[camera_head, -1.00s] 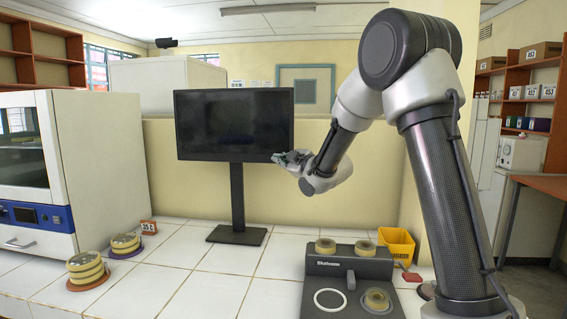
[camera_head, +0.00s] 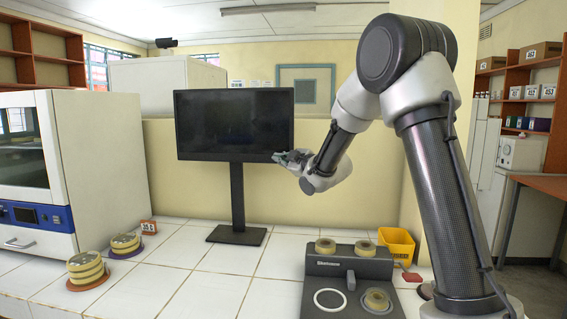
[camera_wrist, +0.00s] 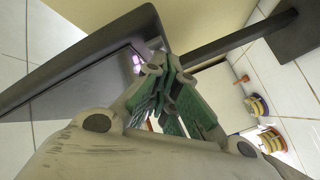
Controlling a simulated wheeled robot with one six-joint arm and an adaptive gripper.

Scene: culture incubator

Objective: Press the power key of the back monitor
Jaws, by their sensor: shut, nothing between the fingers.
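The back monitor (camera_head: 234,122) stands upright on a black post and flat foot (camera_head: 237,235) in the middle of the bench, its screen dark. My gripper (camera_head: 278,157) is shut and empty at the monitor's lower right corner. In the wrist view the monitor's black frame (camera_wrist: 95,62) runs diagonally, and my gripper's green fingertips (camera_wrist: 168,62) are together beside its edge. A small pinkish-purple light (camera_wrist: 137,62) shows on the frame just left of the fingertips. The fingers partly cover that corner, and I cannot tell whether they touch it.
A white incubator (camera_head: 95,160) stands at left, with stacked dishes (camera_head: 86,266) in front of it. A dark device (camera_head: 348,268) with round dishes and a yellow bin (camera_head: 396,244) sit at right. The tiled bench (camera_head: 190,285) is clear in the middle.

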